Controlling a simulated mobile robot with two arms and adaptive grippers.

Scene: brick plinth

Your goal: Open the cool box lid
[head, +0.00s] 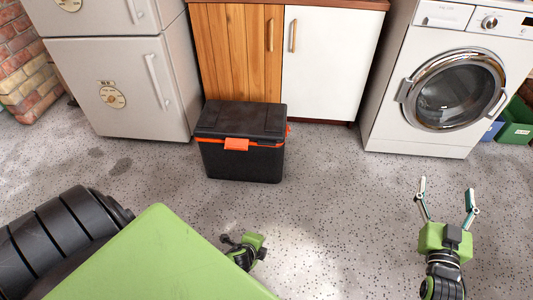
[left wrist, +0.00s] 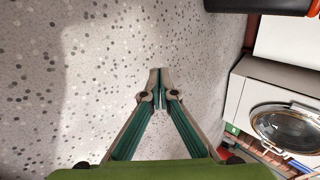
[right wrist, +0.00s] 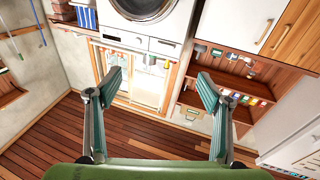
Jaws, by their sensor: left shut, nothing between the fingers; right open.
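The cool box (head: 243,160) is a black box with an orange rim and an orange front latch (head: 237,144). It stands on the floor in front of the cabinet, and its black lid (head: 241,119) lies flat and closed. A dark edge of the box with some orange also shows at the top of the left wrist view (left wrist: 262,5). My left gripper (left wrist: 160,82) is shut and empty over the floor in front of the box, apart from it; its fingers are unclear in the head view. My right gripper (head: 446,189) is open and empty, well right of the box.
Behind the box are a wood and white cabinet (head: 331,65) and a light grey fridge (head: 112,85). A washing machine (head: 425,110) stands at the right, with a green bin (head: 518,120) beside it. The speckled floor (head: 340,190) in front is clear.

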